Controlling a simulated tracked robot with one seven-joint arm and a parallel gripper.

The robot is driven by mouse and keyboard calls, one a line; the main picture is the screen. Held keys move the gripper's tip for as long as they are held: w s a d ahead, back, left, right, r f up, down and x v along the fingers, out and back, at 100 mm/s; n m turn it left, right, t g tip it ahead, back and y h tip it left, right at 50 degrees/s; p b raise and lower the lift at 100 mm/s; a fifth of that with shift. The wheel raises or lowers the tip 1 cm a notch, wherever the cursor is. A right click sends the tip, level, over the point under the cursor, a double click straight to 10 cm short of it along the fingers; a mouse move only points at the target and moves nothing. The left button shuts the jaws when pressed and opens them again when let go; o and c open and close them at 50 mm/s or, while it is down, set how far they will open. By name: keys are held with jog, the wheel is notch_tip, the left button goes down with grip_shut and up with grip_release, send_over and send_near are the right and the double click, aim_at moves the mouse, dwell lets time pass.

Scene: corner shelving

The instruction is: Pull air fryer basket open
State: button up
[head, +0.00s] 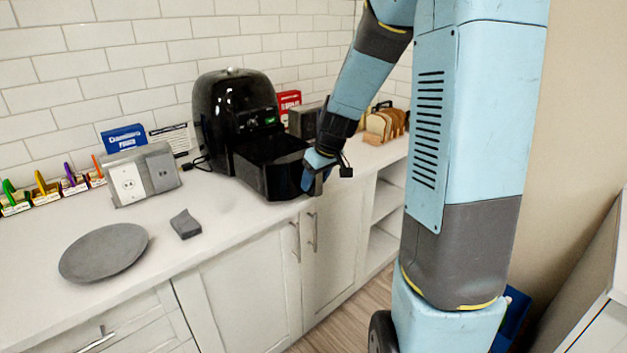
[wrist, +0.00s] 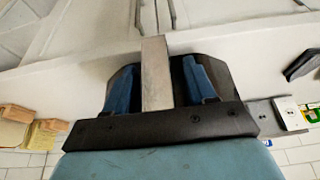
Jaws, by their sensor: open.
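The black air fryer (head: 232,105) stands on the counter against the tiled wall. Its basket (head: 268,168) is pulled well out toward the counter's front edge, and its dark inside shows from above. My gripper (head: 313,180) is at the front of the basket, by its handle. In the wrist view my two blue fingers (wrist: 174,82) stand apart, on either side of a light grey bar (wrist: 154,70), which looks like the basket handle. The dark basket (wrist: 223,72) shows behind the fingers. Whether the fingers touch the handle cannot be told.
A grey plate (head: 104,252), a small grey block (head: 185,224) and an outlet box (head: 142,175) are on the counter to the left. A rack with bread slices (head: 383,124) stands to the right. Cabinet doors with handles (head: 313,230) are below the counter edge.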

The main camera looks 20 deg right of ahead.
jog(key=v, duration=1.3)
jog(key=shift+s+r, duration=0.2)
jog(key=shift+r, duration=0.05)
jog(key=shift+s+a, duration=0.1)
jog(key=s+a+r+m+h, duration=0.1)
jog(key=s+a+r+m, duration=0.1)
jog(key=s, duration=0.9)
jog(key=s+a+r+m+t, duration=0.1)
jog(key=s+a+r+m, duration=0.1)
jog(key=s, duration=0.9)
jog(key=shift+r+m+t+h, duration=0.15)
jog(key=shift+m+t+h, duration=0.15)
jog(key=shift+h, duration=0.1)
jog(key=shift+w+a, duration=0.1)
jog(key=shift+a, duration=0.05)
jog(key=shift+c, duration=0.3)
